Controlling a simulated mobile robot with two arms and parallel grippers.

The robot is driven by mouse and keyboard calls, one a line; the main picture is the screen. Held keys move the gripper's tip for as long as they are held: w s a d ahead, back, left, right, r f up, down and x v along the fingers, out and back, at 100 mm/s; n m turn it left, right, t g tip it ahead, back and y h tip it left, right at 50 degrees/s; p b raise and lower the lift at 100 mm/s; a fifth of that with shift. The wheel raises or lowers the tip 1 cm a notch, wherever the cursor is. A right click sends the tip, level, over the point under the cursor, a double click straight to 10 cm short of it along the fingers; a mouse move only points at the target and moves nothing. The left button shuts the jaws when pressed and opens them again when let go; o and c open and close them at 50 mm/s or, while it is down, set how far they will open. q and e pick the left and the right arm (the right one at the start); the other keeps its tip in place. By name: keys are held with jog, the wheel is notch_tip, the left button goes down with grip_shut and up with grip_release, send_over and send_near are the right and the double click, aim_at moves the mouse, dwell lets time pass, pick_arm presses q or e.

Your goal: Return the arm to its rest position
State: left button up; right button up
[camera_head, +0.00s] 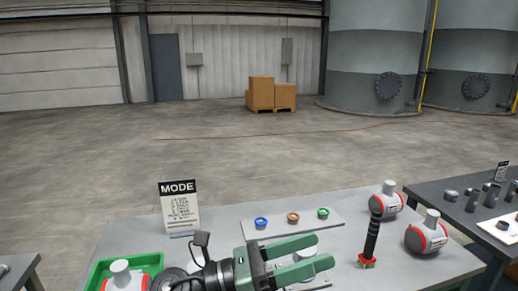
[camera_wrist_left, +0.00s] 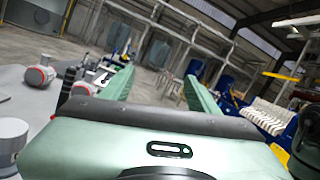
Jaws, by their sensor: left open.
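My left gripper (camera_head: 312,260) reaches in from the lower left in the head view, low over the grey table (camera_head: 140,236). Its two green fingers point right and stand apart, with nothing held between them. A pale cylindrical thing shows partly behind and between the fingers, and I cannot tell if they touch it. In the left wrist view the green fingers of the left gripper (camera_wrist_left: 160,88) are spread, with open space between them. My right gripper shows in neither view.
A black-handled tool (camera_head: 371,240) stands right of the fingers, beside two white-and-red vessels (camera_head: 387,200) (camera_head: 426,236). A plate with blue, orange and green rings (camera_head: 292,219) lies behind. A MODE sign (camera_head: 179,207) and green tray (camera_head: 150,262) are at left. A second table (camera_head: 450,208) stands right.

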pick_arm(q)
jog(key=w+a+f+n+t+y, duration=0.1)
jog(key=w+a+n+t+y, duration=0.25)
jog(key=n, duration=0.55)
jog(key=w+a+f+n+t+y, duration=0.1)
jog(key=a+n+t+y, duration=0.2)
jog(key=a+n+t, duration=0.35)
jog(key=w+a+f+n+t+y, duration=0.1)
jog(key=w+a+n+t+y, duration=0.2)
jog(key=n+t, duration=0.5)
jog(key=s+a+f+n+g+y, duration=0.3)
jog(key=a+f+n+g+y, duration=0.55)
jog(key=f+n, duration=0.65)
jog(key=s+a+f+n+g+y, duration=0.1)
jog(key=s+a+f+n+g, duration=0.2)
jog(key=s+f, duration=0.4)
jog(key=s+a+f+n+g, duration=0.25)
jog(key=s+f+g, duration=0.2)
jog(key=s, duration=0.45)
jog(key=s+a+f+n+g+y, duration=0.1)
jog(key=s+a+f+n+g, duration=0.15)
jog(key=s+f, duration=0.55)
notch_tip(320, 180, down, 24)
jog(key=s+g, duration=0.1)
jog(key=s, duration=0.1)
jog(key=s+a+f+g, duration=0.1)
jog(key=s+a+f, duration=0.1)
jog(key=s+f, duration=1.4)
jog(key=shift+s+f, duration=0.25)
jog(key=shift+f, duration=0.15)
